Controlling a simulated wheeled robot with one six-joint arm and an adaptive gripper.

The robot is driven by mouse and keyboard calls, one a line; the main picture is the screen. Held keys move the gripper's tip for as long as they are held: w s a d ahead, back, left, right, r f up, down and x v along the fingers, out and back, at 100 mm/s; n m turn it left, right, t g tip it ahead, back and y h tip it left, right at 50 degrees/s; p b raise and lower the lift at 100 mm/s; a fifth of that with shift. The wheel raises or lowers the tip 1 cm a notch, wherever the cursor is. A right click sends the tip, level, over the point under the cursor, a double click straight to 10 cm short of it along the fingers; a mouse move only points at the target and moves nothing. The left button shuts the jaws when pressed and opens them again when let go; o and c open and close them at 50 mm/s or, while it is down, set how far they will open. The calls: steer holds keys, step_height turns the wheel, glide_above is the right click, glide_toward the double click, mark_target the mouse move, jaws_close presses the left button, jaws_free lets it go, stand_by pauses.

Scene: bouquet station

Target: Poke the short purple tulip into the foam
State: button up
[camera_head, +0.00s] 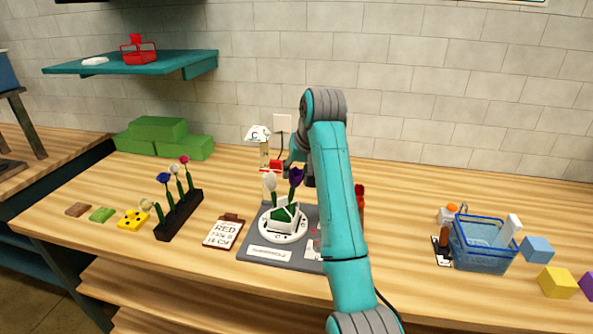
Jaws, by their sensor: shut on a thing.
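The purple tulip (296,176) is upright, its green stem running down toward the green foam (284,214). I cannot tell whether the stem tip is in the foam or just above it. The foam sits in a white pot (273,223) on a grey mat (257,240). A white tulip (270,182) stands at the foam's left side. My gripper (300,172) is shut on the purple tulip, above the pot. My teal arm hides part of the gripper and the right side of the mat.
A dark rack (178,216) with several flowers stands left, beside a clipboard (223,232). A small lamp (258,135) stands behind. A red thing (360,196) shows right of my arm. A blue basket (481,251) and blocks are at right. Green blocks (160,130) lie back left.

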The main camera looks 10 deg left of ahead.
steer(key=shift+a+f, duration=0.15)
steer(key=shift+f, duration=1.1)
stand_by(2.3)
stand_by(0.6)
steer(key=o, duration=0.8)
steer(key=shift+r, duration=0.1)
steer(key=shift+v, duration=3.15)
steer(key=shift+o, duration=0.2)
steer(key=o, duration=0.5)
